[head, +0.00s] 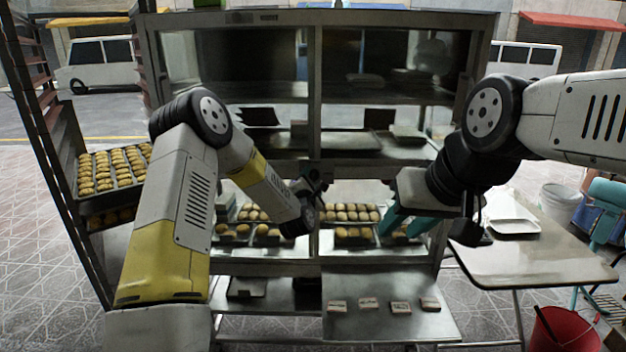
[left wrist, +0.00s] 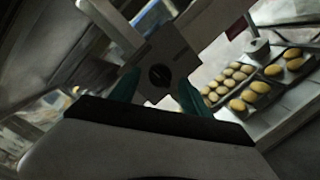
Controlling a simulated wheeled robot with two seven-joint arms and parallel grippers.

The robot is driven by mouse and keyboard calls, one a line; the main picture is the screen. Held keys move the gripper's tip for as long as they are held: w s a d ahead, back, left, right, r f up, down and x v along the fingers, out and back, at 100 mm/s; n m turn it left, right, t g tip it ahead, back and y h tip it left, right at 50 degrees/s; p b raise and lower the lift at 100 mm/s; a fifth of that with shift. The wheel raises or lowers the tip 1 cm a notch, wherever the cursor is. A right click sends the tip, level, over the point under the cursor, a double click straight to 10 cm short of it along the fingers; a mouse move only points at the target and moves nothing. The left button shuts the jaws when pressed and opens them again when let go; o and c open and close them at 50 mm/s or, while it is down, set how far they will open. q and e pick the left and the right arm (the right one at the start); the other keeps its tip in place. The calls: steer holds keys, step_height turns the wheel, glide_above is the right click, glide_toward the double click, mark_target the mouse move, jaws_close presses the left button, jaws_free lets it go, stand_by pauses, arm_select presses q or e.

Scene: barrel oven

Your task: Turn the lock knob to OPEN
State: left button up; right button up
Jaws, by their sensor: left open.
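The lock knob (left wrist: 159,75) shows in the left wrist view as a small dark round knob with a slot, on a grey square plate (left wrist: 172,55). My left gripper (left wrist: 158,92) is open, with one teal finger to either side of the knob in that view; I cannot tell whether they touch it. In the head view my left gripper (head: 313,190) is at the cabinet's middle post, its fingers and the knob hidden or too dark to make out. My right gripper (head: 408,222) is in front of the cabinet's right half, its teal fingers apart and empty.
The glass-fronted metal cabinet (head: 318,60) holds trays of buns (head: 350,213). A rack with a bun tray (head: 110,170) stands at left. A metal table (head: 540,262) with a white tray (head: 512,226) and a red bucket (head: 565,330) are at right. Several small items lie on the lower shelf (head: 385,325).

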arm_select(q)
steer(key=shift+w+d, duration=0.1)
steer(key=shift+w, duration=0.55)
jaws_close()
